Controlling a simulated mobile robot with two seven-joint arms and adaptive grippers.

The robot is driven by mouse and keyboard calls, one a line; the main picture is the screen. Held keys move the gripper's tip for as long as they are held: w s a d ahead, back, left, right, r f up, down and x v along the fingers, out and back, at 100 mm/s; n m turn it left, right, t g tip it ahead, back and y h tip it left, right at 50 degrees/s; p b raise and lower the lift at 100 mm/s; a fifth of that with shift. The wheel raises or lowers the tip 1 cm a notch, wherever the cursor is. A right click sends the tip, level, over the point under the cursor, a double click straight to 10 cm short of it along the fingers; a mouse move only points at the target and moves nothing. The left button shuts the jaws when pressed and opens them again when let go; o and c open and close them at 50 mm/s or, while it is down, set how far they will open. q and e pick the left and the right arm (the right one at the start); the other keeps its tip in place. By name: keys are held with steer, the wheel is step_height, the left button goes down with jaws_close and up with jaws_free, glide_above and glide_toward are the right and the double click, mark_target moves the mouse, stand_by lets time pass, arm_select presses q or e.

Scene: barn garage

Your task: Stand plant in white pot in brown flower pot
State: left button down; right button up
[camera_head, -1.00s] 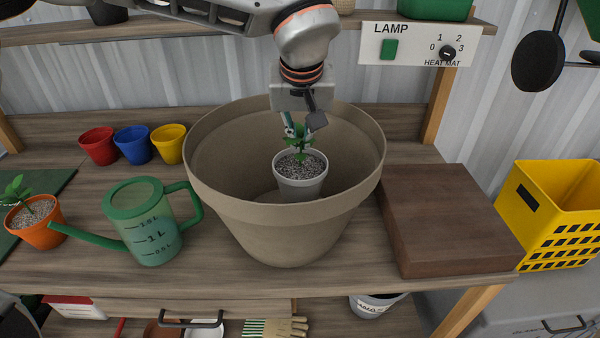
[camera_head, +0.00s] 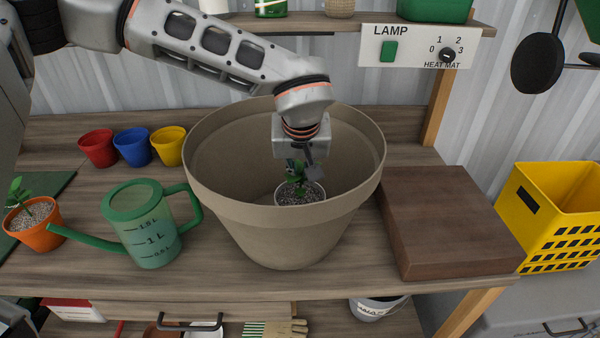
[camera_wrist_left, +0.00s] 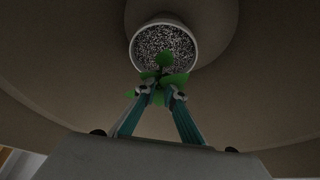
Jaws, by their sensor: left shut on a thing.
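The brown flower pot (camera_head: 285,235) stands upright on the workbench, large and open at the top. The plant in the white pot (camera_head: 301,193) is inside it, low in the hollow, with its lower part hidden by the brown pot's front rim. My left gripper (camera_head: 300,168) reaches down into the brown pot from above and is shut on the plant's green stem and leaves. In the left wrist view my fingers (camera_wrist_left: 160,97) close around the plant, with the white pot (camera_wrist_left: 165,48) beyond them. I cannot tell whether the white pot touches the bottom. My right gripper is not visible.
A green watering can (camera_head: 145,225) stands left of the brown pot, with red, blue and yellow small pots (camera_head: 135,147) behind. An orange pot with a plant (camera_head: 35,225) is far left. A brown wooden block (camera_head: 447,220) is close on the right.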

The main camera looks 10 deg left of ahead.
arm_select(q)
steer(key=c, duration=2.5)
jaws_free()
steer(key=shift+f, duration=0.1)
steer(key=o, duration=0.4)
steer(key=shift+c, duration=0.2)
